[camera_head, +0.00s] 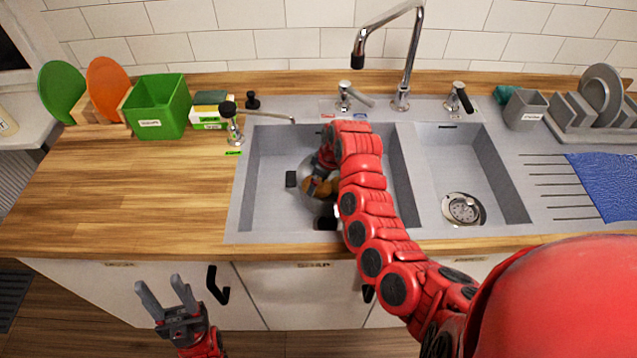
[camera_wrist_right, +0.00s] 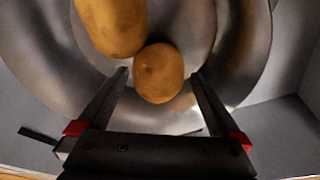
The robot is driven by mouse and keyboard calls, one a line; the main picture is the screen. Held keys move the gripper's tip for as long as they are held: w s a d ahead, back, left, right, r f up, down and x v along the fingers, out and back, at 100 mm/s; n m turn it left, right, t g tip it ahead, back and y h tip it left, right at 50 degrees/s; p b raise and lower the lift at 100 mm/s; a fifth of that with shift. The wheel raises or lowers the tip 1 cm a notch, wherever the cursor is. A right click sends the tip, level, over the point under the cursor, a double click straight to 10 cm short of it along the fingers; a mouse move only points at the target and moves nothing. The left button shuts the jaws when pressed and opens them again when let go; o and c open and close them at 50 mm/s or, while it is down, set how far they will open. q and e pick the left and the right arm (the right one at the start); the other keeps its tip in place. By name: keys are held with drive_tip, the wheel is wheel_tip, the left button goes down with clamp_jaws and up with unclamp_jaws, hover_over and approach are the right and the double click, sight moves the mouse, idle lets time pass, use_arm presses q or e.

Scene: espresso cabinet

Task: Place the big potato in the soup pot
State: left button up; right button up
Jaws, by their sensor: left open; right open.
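Two yellow-brown potatoes lie in a round shiny metal vessel. In the right wrist view, the bigger potato (camera_wrist_right: 112,24) is at the top left, cut off by the picture edge. The smaller, rounder potato (camera_wrist_right: 159,73) touches or nearly touches it. The metal vessel (camera_wrist_right: 255,50) is in the left sink basin; in the head view my right arm hides much of it. I cannot tell whether it is the soup pot. My right gripper (camera_wrist_right: 160,77) is open, its fingertips on either side of the smaller potato in the picture, not closed on it. My left gripper (camera_head: 172,290) is open and empty, in front of the cabinet.
The left basin (camera_head: 265,205) has walls around the vessel. The right basin (camera_head: 480,165) is empty, with a tall faucet (camera_head: 410,60) behind. A green box (camera_head: 157,106) and boards stand at the back left. The wooden counter (camera_head: 150,195) at left is clear.

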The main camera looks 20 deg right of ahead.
sight(323, 184)
drive_tip(key=shift+r, duration=0.55)
drive_tip(key=b+v, duration=0.1)
drive_tip(key=v, duration=0.3)
drive_tip(key=shift+d+r, duration=0.1)
drive_tip(key=shift+r, duration=0.05)
drive_tip(key=p+v, duration=0.2)
drive_tip(key=v, duration=0.4)
drive_tip(key=shift+s+r, duration=0.2)
drive_tip(key=shift+r, duration=0.15)
drive_tip(key=shift+d, duration=0.1)
